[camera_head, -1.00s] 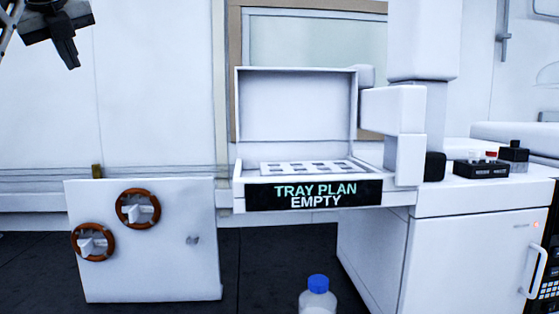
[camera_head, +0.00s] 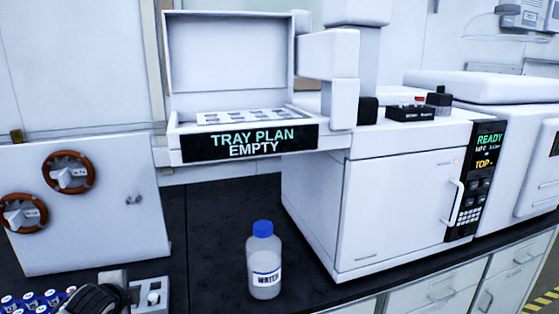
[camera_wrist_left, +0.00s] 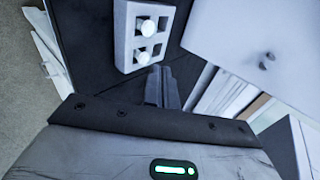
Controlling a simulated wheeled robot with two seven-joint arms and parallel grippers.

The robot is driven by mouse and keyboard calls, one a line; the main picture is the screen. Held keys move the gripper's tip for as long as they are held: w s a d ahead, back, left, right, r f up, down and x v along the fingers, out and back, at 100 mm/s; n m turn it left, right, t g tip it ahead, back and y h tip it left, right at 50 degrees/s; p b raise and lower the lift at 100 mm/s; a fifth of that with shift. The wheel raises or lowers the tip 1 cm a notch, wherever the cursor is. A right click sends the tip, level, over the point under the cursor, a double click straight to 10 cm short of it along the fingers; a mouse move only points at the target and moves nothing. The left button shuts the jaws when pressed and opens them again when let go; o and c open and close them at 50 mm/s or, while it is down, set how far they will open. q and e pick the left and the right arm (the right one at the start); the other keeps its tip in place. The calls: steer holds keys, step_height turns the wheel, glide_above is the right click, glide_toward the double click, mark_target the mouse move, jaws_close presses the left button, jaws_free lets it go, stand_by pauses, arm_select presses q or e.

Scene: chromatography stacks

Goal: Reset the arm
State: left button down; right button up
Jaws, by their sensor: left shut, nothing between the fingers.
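My left gripper (camera_head: 122,292) shows at the bottom left edge of the head view, partly cut off by the frame. In the left wrist view its two dark fingers (camera_wrist_left: 161,86) are together with nothing between them. They point toward a small pale block with white round pegs (camera_wrist_left: 147,38), which also shows in the head view (camera_head: 153,297). I cannot tell whether the fingertips touch the block. My right gripper is not in view.
Blue-capped vials (camera_head: 35,301) stand left of the gripper. A water bottle (camera_head: 264,262) stands on the dark bench (camera_head: 205,225). A white panel with two brown rings (camera_head: 105,200), an open-lidded tray unit reading "TRAY PLAN EMPTY" (camera_head: 248,144) and a white instrument (camera_head: 400,205) stand behind.

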arm_select(q)
steer(key=s+d+f+n+h, duration=0.2)
steer(key=s+d+f, duration=0.15)
steer(key=s, duration=0.65)
steer(key=s+d+f+n+h, duration=0.1)
steer(key=s+d+f+n, duration=0.3)
steer(key=s, duration=0.6)
steer(key=s+d+f+n+h, duration=0.1)
steer(key=s+d+f+h, duration=0.1)
steer(key=s+f, duration=0.55)
steer(key=d+r+n, duration=0.1)
steer(key=d+n, duration=0.1)
steer(key=d, duration=0.3)
steer(key=s+d+r+n, duration=0.1)
steer(key=d+n, duration=0.2)
steer(key=d, duration=0.2)
steer(key=shift+r, duration=0.25)
